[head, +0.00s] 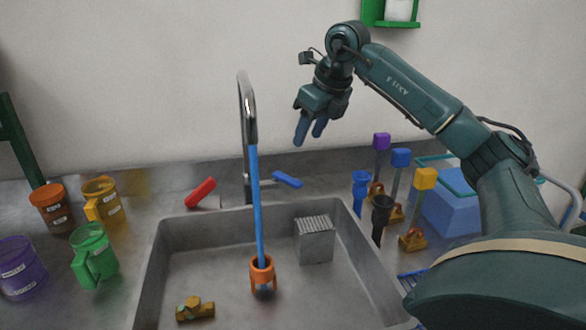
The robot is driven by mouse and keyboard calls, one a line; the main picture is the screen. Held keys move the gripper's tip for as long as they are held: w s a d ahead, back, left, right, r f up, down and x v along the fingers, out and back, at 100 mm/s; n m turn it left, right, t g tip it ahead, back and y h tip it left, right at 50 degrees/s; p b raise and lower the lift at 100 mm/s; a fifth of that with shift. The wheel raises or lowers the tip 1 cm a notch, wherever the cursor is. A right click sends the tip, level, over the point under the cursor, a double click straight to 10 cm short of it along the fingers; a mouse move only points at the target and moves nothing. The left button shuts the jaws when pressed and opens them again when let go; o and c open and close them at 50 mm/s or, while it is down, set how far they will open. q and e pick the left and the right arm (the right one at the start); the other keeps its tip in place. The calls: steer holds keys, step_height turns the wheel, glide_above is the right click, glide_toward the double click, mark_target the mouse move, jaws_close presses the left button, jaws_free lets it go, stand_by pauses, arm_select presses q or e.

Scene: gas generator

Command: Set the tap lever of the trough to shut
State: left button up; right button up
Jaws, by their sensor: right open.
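The trough (222,285) is a grey sink with a tall metal tap (246,115) at its back edge. A red lever (201,192) lies to the left of the tap's foot and a blue lever (287,180) to its right. A straight blue column (258,200) runs from the spout down to an orange ring-like piece (262,271) in the trough; I cannot tell if it is water or a tube. My right gripper (311,134) is open and empty, fingers pointing down, above and slightly right of the blue lever, apart from it. My left gripper is out of view.
A grey ridged block (315,240) and a brass fitting (195,309) lie in the trough. Orange, yellow, green (94,255) and purple mugs stand at left. Several colour-topped posts (424,190), blue and black funnel-like pieces and a blue container (450,209) stand at right.

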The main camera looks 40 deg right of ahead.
mark_target(290, 179)
steer(key=x, duration=1.2)
steer(key=shift+w+a+f, duration=0.1)
steer(key=shift+f, duration=0.15)
jaws_close()
